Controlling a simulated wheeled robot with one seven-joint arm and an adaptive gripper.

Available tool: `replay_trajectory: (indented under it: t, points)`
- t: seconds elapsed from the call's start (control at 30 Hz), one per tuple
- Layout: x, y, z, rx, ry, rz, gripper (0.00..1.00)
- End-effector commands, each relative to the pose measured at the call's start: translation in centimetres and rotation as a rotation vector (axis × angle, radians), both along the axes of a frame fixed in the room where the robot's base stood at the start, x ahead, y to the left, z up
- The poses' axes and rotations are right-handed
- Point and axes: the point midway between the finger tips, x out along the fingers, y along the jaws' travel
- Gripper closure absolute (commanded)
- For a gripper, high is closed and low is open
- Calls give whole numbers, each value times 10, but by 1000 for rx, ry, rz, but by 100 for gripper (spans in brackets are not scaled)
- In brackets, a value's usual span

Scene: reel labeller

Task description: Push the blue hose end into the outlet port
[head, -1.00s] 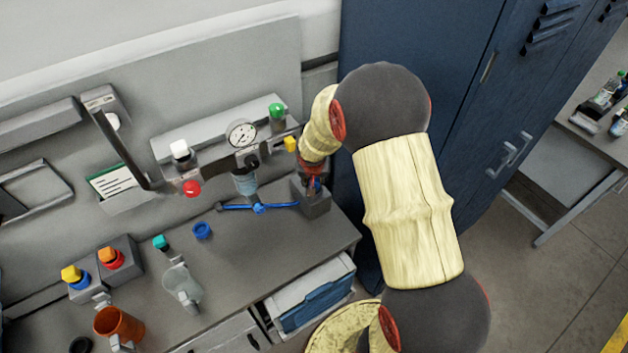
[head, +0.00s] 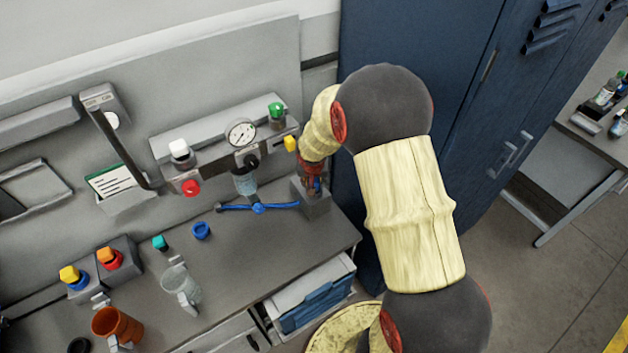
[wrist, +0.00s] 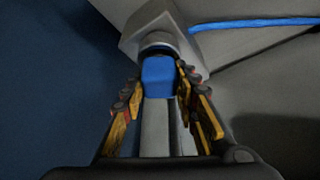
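The blue hose end (wrist: 158,78) shows in the wrist view as a blue block between my fingertips. It meets a dark round opening (wrist: 158,46) in a grey block (wrist: 150,17); how deep it sits is hidden. I cannot tell for certain that this opening is the outlet port. My gripper (wrist: 159,80) has a finger close against each side of the blue piece. In the head view my gripper (head: 312,183) is at the grey block (head: 317,206) at the bench's right end. The blue hose (head: 258,208) lies on the bench, running to the block.
A panel with a gauge (head: 241,133), a green knob (head: 276,110) and a yellow fitting (head: 290,143) stands just left of my gripper. A blue cabinet (head: 440,60) is close on the right. A clear jug (head: 180,285) and a blue ring (head: 201,230) stand on the bench.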

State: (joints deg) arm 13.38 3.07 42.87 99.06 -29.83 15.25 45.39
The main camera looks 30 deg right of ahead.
Motion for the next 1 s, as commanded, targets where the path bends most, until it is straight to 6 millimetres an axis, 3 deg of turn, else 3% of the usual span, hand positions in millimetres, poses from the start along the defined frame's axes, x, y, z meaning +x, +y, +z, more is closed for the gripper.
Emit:
replay_trajectory:
  t: [0.37, 0.67, 0.87, 1.0]
  points:
    - [-2, 0, -2, 1, 4, 0, 49]
    - [-1, 0, -1, 0, 3, 0, 49]
    - [-6, 4, 17, -1, -1, 0, 49]
    - [-14, 10, 43, -2, -3, 0, 49]
